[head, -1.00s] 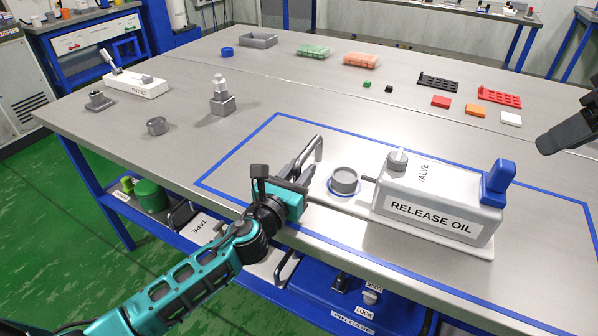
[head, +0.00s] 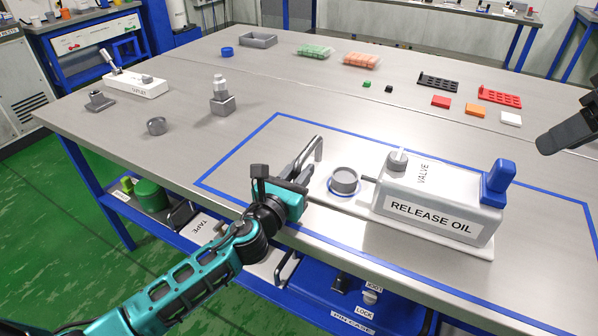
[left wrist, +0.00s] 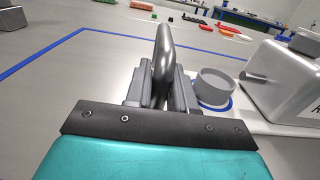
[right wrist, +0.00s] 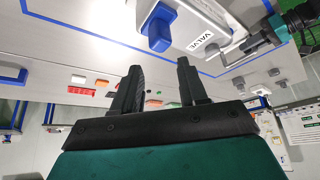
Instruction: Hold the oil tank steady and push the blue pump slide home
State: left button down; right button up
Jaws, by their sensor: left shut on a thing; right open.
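The oil tank (head: 424,222) is a light grey box labelled RELEASE OIL, on a white base plate inside the blue outline. The blue pump slide (head: 497,180) stands up at its right end. It also shows in the right wrist view (right wrist: 159,27). A grey bar handle (head: 319,150) rises from the left end of the base. My left gripper (head: 300,180) is shut on this handle (left wrist: 163,55). A grey round cup (head: 344,180) stands between handle and tank. My right gripper (right wrist: 158,82) is open and empty; in the head view only a dark part (head: 565,132) shows, right of the slide.
Red (head: 499,97) and black racks with coloured blocks lie behind the outline. The table between tank and racks is clear.

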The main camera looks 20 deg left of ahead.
aim_at(499, 179)
jog(key=shift+c, duration=0.2)
jog(key=c, duration=0.5)
jog(key=shift+d, duration=0.25)
jog(key=shift+c, duration=0.6)
jog(key=d+m, duration=0.2)
jog(key=d+m+y, duration=0.1)
jog(key=d+m, duration=0.1)
jog(key=d, duration=0.1)
jog(key=s+d+m, duration=0.1)
jog(key=d+m, duration=0.1)
jog(key=d, duration=0.1)
jog(key=shift+f+m+y, duration=0.3)
jog(key=shift+m, duration=0.1)
grip_shut()
jog(key=w+a+f, duration=0.4)
jog(key=a+f, duration=0.3)
jog(key=a, duration=0.1)
jog(key=shift+f+m, duration=0.3)
jog(key=shift+f, duration=0.1)
